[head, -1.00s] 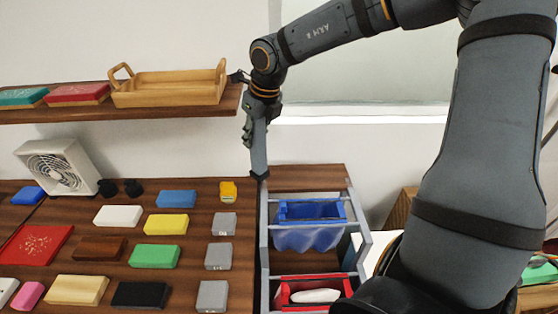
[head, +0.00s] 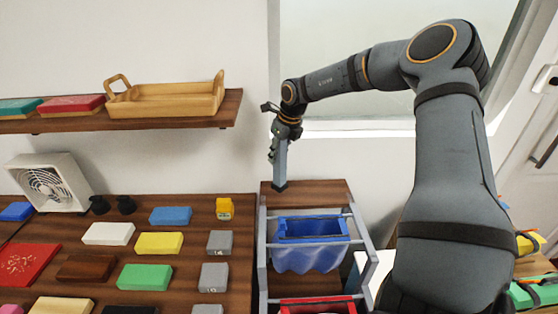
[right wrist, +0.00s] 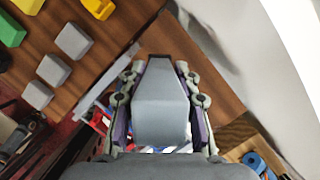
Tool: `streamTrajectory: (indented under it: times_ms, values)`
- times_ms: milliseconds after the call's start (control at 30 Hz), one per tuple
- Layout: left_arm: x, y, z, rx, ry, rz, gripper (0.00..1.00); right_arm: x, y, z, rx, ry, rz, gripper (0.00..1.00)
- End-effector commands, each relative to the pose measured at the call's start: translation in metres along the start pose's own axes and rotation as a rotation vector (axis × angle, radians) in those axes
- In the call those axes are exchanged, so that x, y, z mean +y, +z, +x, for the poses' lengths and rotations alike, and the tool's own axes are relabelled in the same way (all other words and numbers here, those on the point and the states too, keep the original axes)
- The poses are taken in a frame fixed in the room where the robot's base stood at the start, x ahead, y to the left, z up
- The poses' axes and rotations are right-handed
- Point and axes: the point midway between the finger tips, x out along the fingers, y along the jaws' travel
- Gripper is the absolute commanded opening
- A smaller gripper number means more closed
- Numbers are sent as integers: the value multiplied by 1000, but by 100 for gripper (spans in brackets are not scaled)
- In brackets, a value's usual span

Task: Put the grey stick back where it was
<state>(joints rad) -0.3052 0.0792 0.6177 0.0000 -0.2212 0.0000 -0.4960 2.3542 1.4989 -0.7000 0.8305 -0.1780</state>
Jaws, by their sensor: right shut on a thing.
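My right gripper (head: 287,130) is shut on the grey stick (head: 280,164), which hangs down almost upright, slightly tilted. The stick's lower end is over or at the wooden top at the back of the rack (head: 315,190); I cannot tell whether it touches. In the right wrist view the stick (right wrist: 162,105) is a broad grey bar between the two fingers (right wrist: 160,90). Several grey blocks stand in a column on the counter, left of the rack, among them one at the back (head: 219,242) and one before it (head: 213,277). My left gripper is not in view.
The rack holds a blue bin (head: 310,245) and a red bin (head: 318,305) in front. Coloured blocks and a yellow piece (head: 224,208) lie on the counter. A wall shelf with a wooden tray (head: 165,100) is left of my right gripper.

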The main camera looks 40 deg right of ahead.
Motion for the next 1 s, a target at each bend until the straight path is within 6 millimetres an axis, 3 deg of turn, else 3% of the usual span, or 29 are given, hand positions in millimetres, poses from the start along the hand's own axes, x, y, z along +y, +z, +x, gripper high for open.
streamTrajectory:
  times_ms: [267,700,733,867,1000]
  values:
    - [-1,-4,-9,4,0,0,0,-5,-10,33,1,0,1,6]
    - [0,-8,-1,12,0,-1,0,-5,-12,40,-1,-1,1,6]
    - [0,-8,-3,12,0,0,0,-5,-11,38,0,-1,1,35]
    - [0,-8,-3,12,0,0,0,-5,-11,38,0,-1,1,53]
    - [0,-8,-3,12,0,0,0,-5,-11,38,0,-1,1,54]
